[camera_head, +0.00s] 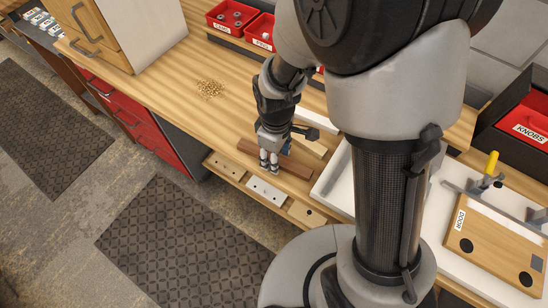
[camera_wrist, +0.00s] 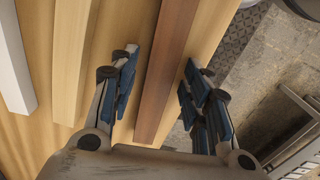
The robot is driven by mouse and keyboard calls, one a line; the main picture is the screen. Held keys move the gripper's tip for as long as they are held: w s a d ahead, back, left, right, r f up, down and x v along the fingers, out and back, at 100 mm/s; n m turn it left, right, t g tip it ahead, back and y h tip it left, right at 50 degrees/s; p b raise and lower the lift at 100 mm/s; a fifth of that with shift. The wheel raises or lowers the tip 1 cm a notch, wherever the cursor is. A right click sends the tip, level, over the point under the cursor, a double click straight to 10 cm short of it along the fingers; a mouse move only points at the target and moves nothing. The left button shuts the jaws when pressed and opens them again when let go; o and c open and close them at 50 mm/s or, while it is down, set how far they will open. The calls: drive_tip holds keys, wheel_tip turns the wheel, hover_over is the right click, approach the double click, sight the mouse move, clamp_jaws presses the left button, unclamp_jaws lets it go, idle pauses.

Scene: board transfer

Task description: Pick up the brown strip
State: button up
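The brown strip (camera_head: 296,168) lies on the wooden workbench near its front edge, partly hidden by my gripper in the head view. In the wrist view the brown strip (camera_wrist: 166,72) runs lengthwise between the two blue-padded fingers. My gripper (camera_wrist: 160,84) is open, one finger on each side of the strip, with a visible gap on both sides. In the head view my gripper (camera_head: 269,164) points down over the strip's middle. I cannot tell how far the fingertips are above the bench.
A light wood strip (camera_wrist: 75,62) and a white strip (camera_wrist: 14,65) lie beside the brown one. A white tray (camera_head: 333,178) stands to the right. Red bins (camera_head: 228,17) stand at the back, and a small pile of pellets (camera_head: 210,88) lies on the bench (camera_head: 165,92).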

drive_tip(key=c, duration=0.9)
clamp_jaws()
drive_tip(key=shift+r, duration=0.1)
